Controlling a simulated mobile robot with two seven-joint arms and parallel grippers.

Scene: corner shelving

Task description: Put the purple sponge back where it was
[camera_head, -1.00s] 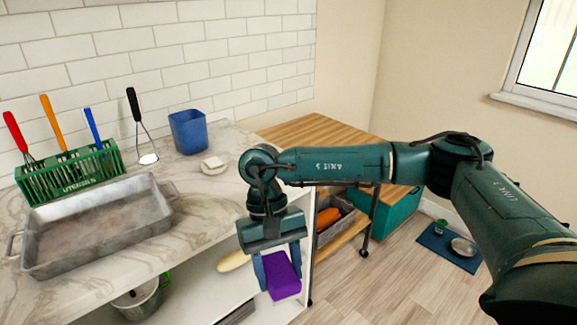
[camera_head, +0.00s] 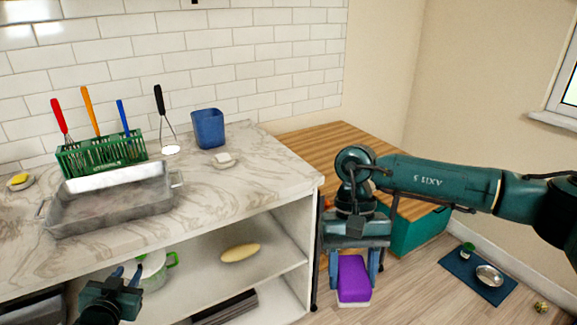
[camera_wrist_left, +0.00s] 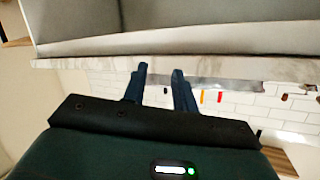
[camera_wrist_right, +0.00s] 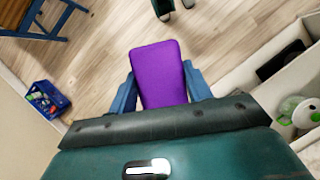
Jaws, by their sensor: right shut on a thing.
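The purple sponge (camera_head: 353,279) has a pale underside and hangs in my right gripper (camera_head: 354,284), right of the shelving's end panel and above the wood floor. In the right wrist view the sponge (camera_wrist_right: 159,73) sits between the two fingers, which press on its sides. My left gripper (camera_head: 127,273) is low at the left in the head view, in front of the lower shelf. The left wrist view shows its fingers (camera_wrist_left: 160,70) apart with nothing between them.
The marble counter (camera_head: 250,190) holds a metal tray (camera_head: 105,205), a green utensil rack (camera_head: 100,153), a blue cup (camera_head: 208,128), a small white dish (camera_head: 222,160) and a yellow sponge (camera_head: 18,180). Below are a pot (camera_head: 152,270) and a yellow oblong item (camera_head: 240,253). A wooden table (camera_head: 330,145) stands behind.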

